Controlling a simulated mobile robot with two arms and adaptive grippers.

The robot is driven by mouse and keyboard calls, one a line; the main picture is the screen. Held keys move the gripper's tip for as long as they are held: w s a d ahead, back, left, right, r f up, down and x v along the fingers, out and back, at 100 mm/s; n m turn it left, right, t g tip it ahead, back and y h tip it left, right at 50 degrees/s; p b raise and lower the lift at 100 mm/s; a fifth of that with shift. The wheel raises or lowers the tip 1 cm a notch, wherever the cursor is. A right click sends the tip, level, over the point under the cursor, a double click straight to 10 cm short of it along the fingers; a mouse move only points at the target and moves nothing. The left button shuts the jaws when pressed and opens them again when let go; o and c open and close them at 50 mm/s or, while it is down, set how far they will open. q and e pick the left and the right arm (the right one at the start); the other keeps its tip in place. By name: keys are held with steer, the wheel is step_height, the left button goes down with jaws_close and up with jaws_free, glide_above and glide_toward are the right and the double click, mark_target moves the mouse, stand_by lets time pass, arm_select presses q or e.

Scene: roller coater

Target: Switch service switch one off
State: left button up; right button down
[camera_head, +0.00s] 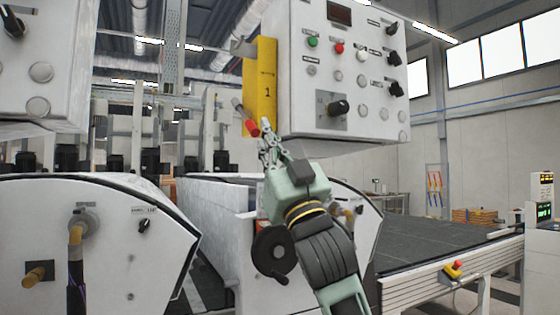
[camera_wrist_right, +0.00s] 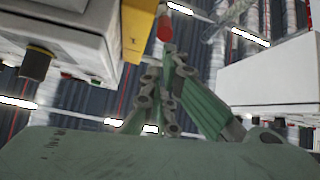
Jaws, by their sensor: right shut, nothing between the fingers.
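Service switch one appears to be the yellow box (camera_head: 262,82) marked 1 on the left side of the white control panel. Its lever slants down from the box and ends in a red grip (camera_head: 250,127). My right gripper (camera_head: 266,133) is shut and empty, with its fingertips pointing up right beside the red grip. In the right wrist view, the red grip (camera_wrist_right: 164,28) is just beyond the fingertips (camera_wrist_right: 168,50), and the yellow box (camera_wrist_right: 137,28) is to its left. I cannot tell whether the fingertips touch the grip. My left gripper is not in view.
The control panel (camera_head: 300,75) with knobs and buttons hangs close above and right of my right gripper. A black handwheel (camera_head: 274,250) is on the machine below. Another white panel (camera_head: 45,100) hangs at the left. A dark conveyor (camera_head: 430,240) extends right.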

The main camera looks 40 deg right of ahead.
steer(key=v, duration=0.7)
steer(key=shift+s, duration=0.35)
steer(key=shift+a+r, duration=0.1)
steer(key=shift+r, duration=0.05)
